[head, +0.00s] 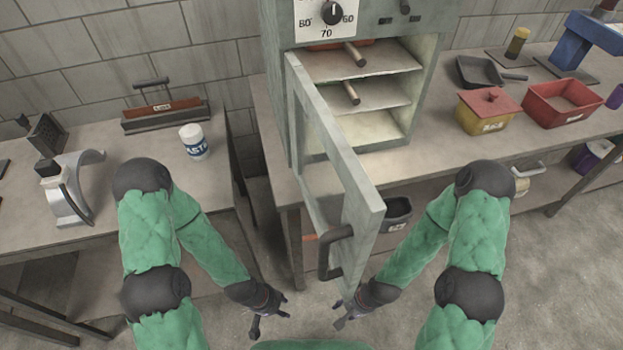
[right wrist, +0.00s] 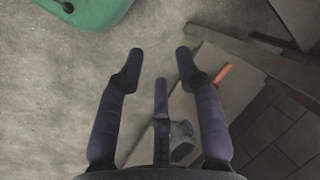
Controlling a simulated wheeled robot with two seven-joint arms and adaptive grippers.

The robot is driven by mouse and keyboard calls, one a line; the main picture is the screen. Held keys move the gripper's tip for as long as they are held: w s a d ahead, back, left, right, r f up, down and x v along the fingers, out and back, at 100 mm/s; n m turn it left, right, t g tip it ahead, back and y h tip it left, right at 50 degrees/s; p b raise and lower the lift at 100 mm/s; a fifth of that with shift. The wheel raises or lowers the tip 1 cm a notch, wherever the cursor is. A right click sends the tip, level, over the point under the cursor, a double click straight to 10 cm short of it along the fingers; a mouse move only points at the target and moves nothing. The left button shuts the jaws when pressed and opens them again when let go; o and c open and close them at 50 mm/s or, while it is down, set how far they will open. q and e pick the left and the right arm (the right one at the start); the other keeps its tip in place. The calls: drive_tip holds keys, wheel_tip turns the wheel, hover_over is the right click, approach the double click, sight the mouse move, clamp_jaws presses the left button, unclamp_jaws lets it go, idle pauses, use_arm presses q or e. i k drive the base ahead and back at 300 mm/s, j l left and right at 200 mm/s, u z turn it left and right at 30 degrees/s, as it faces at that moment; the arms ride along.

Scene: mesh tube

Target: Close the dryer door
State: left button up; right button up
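The dryer (head: 432,70) stands on the bench with its interior shelves showing. Its grey framed door (head: 370,190) is hinged at the left and swung wide open towards me. A dark door handle (head: 336,254) is on the door's near end. My left gripper (head: 268,318) hangs low, left of the door and apart from it; its fingers look spread and empty. My right gripper (head: 345,312) is low, near the lower end of the door; contact cannot be told. In the right wrist view its fingers (right wrist: 160,70) are apart with nothing between them.
A dial (head: 332,13) is on the dryer's front. Wooden-handled tools (head: 352,93) lie on its shelves. A yellow box (head: 486,110) and red bin (head: 562,102) stand on the bench at right. A white jar (head: 194,142) stands on the left bench. The floor before me is clear.

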sight(363, 209)
drive_tip(key=k+j, duration=0.6)
drive_tip(key=j, duration=0.15)
drive_tip(key=j+z, duration=0.15)
drive_tip(key=j, duration=0.5)
